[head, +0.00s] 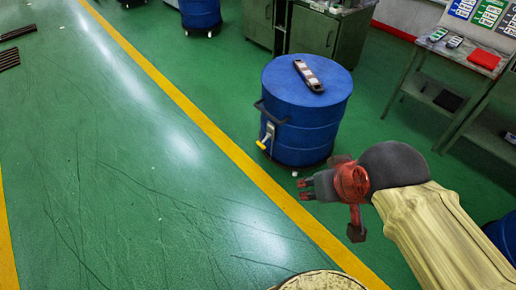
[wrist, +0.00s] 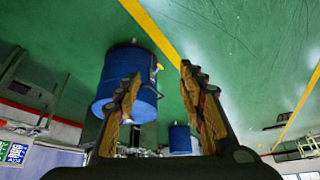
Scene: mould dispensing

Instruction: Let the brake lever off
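A blue drum (head: 306,115) on small casters stands on the green floor at the centre of the head view. A brake lever with a yellow tip (head: 263,143) sticks out from a pale bracket low on its left side. The drum (wrist: 116,72) also shows in the wrist view, upside down, with the yellow tip of the lever (wrist: 159,66) at its right edge. My gripper (head: 304,189) is in front of the drum, lower right of the lever and apart from it. In the wrist view my gripper's two fingers (wrist: 158,100) are spread with nothing between them.
A dark bar-shaped object (head: 308,75) lies on the drum's lid, and a dark handle (head: 268,113) juts from its side. A bench (head: 465,52) with signs stands right, cabinets (head: 318,33) behind.

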